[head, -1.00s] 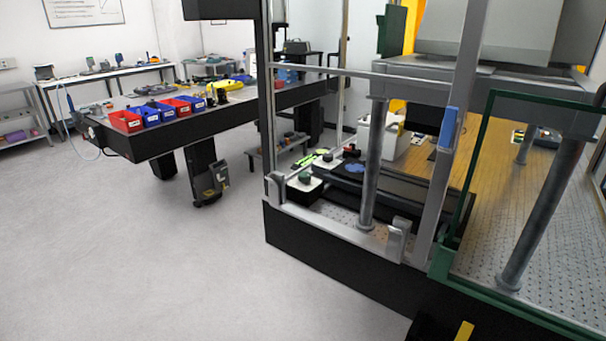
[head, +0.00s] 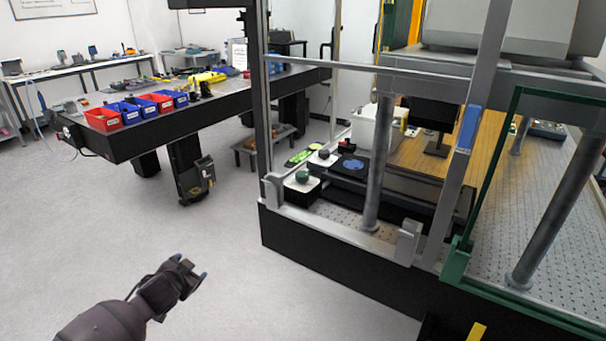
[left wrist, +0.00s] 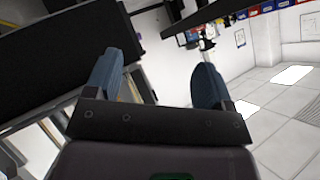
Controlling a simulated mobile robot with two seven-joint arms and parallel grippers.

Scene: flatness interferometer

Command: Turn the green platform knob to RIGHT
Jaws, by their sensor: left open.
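My left gripper (head: 196,270) is in the lower left of the head view, over open floor, well to the left of and nearer than the knob. In the left wrist view its two blue fingers (left wrist: 155,85) are spread apart with nothing between them. The knob cannot be made out in the left wrist view. My right gripper is not in view.
Clear posts and rails frame the machine, with a grey post (head: 378,165) right of the knob and a metal bracket (head: 408,240) on the front edge. A dark stage with a blue disc (head: 353,164) lies behind. A black bench (head: 140,138) with bins stands left. The floor between is free.

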